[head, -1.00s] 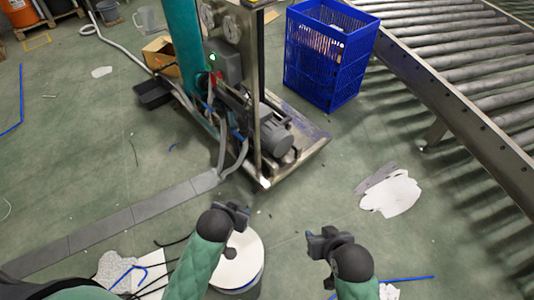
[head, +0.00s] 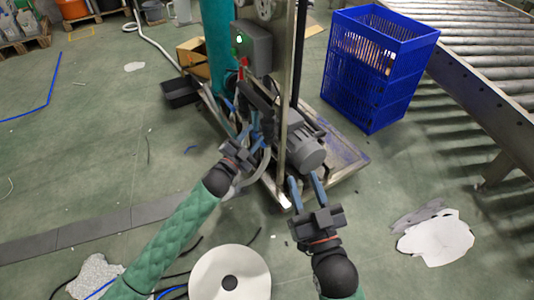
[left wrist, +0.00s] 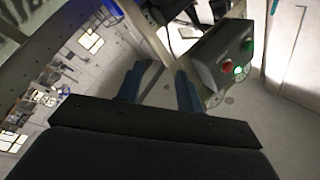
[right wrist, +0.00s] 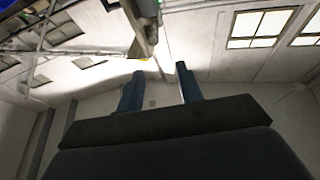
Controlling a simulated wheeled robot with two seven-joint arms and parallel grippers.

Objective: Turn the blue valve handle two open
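The machine stand (head: 288,130) has hoses, a grey motor (head: 305,148) and small blue parts (head: 229,104) low on its left side. I cannot tell which blue part is valve handle two; my left gripper partly covers that area. My left gripper (head: 254,134) is in front of the hoses with its blue fingers apart. The left wrist view shows nothing between them. My right gripper (head: 306,182) is in front of the stand's base, below the motor. Its blue fingers are apart and empty, also in the right wrist view (right wrist: 157,85).
A control box (head: 252,46) with a lit green light is on the stand. A blue crate (head: 372,75) and a roller conveyor (head: 480,60) are at the right. A white round drum (head: 230,275) is at the front. Open floor lies to the left.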

